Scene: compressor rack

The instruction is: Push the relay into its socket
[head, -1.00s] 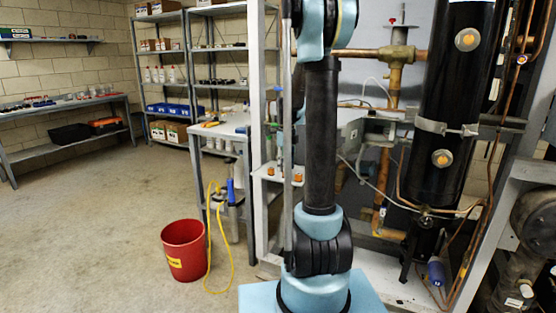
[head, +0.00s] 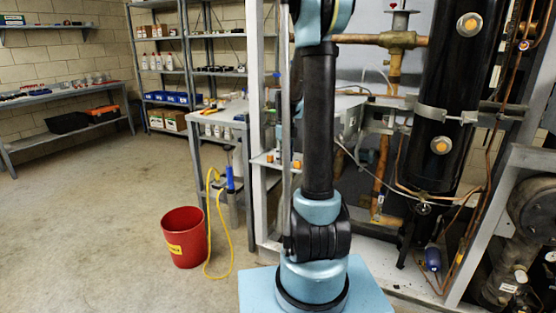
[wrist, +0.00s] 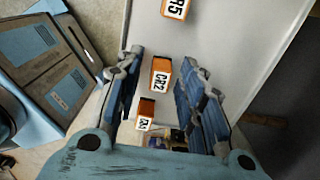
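In the wrist view, an orange relay (wrist: 161,78) with a white "CR2" label stands on a pale panel, between the lines of my two fingers. A smaller-looking orange block (wrist: 145,112) with a partly readable label is nearer my palm. Another orange block (wrist: 176,8), its label ending in "R5", is cut off at the top edge. My gripper (wrist: 160,62) is open, its blue fingers apart on either side of CR2. I cannot tell whether a finger touches it. In the head view small orange blocks (head: 270,157) show on a shelf beside my arm; my gripper is not clearly visible there. No empty socket is distinguishable.
A rack post (head: 258,130), copper pipes (head: 380,165) and a black cylinder (head: 445,110) stand close around my arm. A red bucket (head: 184,238) and yellow hose (head: 231,240) are on the floor at left. The floor farther left is clear.

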